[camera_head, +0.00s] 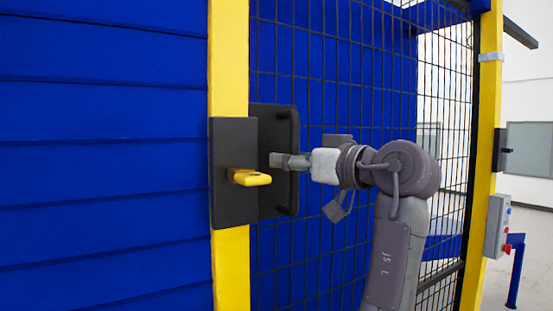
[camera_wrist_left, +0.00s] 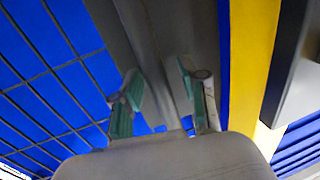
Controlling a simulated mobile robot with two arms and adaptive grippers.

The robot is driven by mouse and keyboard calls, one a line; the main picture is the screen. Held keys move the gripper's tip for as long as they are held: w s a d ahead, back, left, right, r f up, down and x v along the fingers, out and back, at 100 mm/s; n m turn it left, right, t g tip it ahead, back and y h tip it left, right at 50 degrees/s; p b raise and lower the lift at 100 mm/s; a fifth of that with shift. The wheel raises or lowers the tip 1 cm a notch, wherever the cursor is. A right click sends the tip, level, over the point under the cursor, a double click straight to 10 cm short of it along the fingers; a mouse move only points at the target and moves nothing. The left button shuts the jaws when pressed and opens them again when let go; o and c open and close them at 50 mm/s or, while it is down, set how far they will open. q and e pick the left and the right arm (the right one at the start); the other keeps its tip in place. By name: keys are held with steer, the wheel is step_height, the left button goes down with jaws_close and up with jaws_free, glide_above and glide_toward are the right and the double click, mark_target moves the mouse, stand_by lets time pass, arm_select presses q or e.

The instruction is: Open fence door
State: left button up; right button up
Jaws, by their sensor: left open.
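The fence door (camera_head: 330,80) is a black wire-mesh panel beside a yellow post (camera_head: 228,60); it looks closed against that post. A dark plate with a yellow knob (camera_head: 252,178) sits on the post. Just right of it is a tall dark door handle (camera_head: 288,125), a bar also seen in the left wrist view (camera_wrist_left: 145,40). My left gripper (camera_head: 280,161) points left at this handle, at about mid-height. In the left wrist view its green-padded fingers (camera_wrist_left: 160,88) are apart, with the dark bar beyond or between them; contact is unclear. My right gripper is out of view.
Blue slatted panels (camera_head: 100,140) fill the left side. A second yellow post (camera_head: 487,130) on the right carries a grey control box (camera_head: 497,226) with coloured buttons. A blue stand (camera_head: 515,275) is on the open floor at far right.

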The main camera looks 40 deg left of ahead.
arm_select(q)
steer(key=shift+s+d+r, duration=0.1)
steer(key=shift+d+r, duration=0.1)
steer(key=shift+d, duration=0.4)
steer(key=shift+a, duration=0.15)
jaws_close()
steer(key=shift+a, duration=0.15)
